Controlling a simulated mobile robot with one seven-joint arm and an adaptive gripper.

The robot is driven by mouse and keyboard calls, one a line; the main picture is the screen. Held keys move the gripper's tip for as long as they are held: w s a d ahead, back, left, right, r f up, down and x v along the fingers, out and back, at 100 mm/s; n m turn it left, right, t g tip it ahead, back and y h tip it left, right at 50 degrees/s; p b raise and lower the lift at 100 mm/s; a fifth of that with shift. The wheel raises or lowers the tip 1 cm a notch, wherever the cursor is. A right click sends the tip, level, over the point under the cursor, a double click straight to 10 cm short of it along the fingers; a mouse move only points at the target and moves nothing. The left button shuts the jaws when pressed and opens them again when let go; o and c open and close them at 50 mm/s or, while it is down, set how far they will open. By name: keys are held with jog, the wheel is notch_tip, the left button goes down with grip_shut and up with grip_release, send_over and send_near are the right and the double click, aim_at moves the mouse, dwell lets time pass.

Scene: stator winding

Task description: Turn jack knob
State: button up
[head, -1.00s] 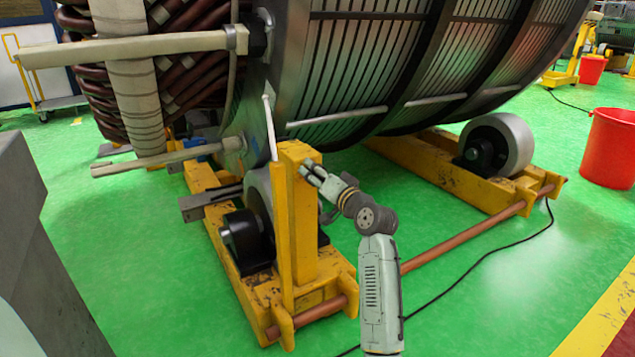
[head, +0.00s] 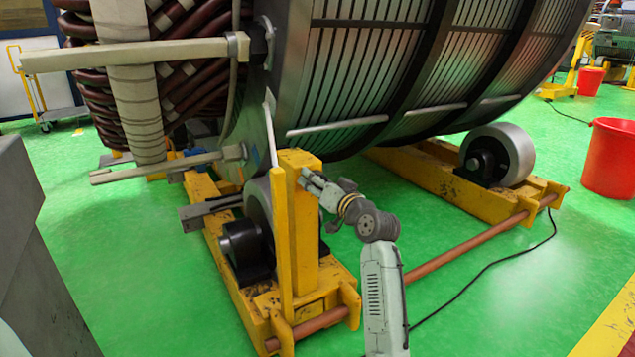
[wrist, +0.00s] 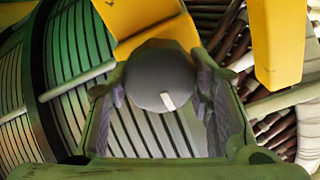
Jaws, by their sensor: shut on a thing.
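The jack knob (wrist: 160,78) is a dark grey round knob with a short white mark on its face, low and right of its middle. In the wrist view it sits between the two fingers of my gripper (wrist: 162,88), which touch it on both sides. In the head view my gripper (head: 312,183) is against the right side of the yellow jack post (head: 298,225), near its top. The knob is hidden there behind the fingers.
The big ribbed stator (head: 350,75) rests above the rollers, close over my gripper. A black roller mount (head: 245,250) and a thin yellow upright (head: 280,235) stand left of the post. A copper-coloured bar (head: 455,250) crosses low on the right.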

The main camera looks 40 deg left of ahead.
jog(key=o, duration=1.1)
jog(key=shift+o, duration=0.2)
jog(key=v, duration=1.2)
jog(key=shift+s+a, duration=0.1)
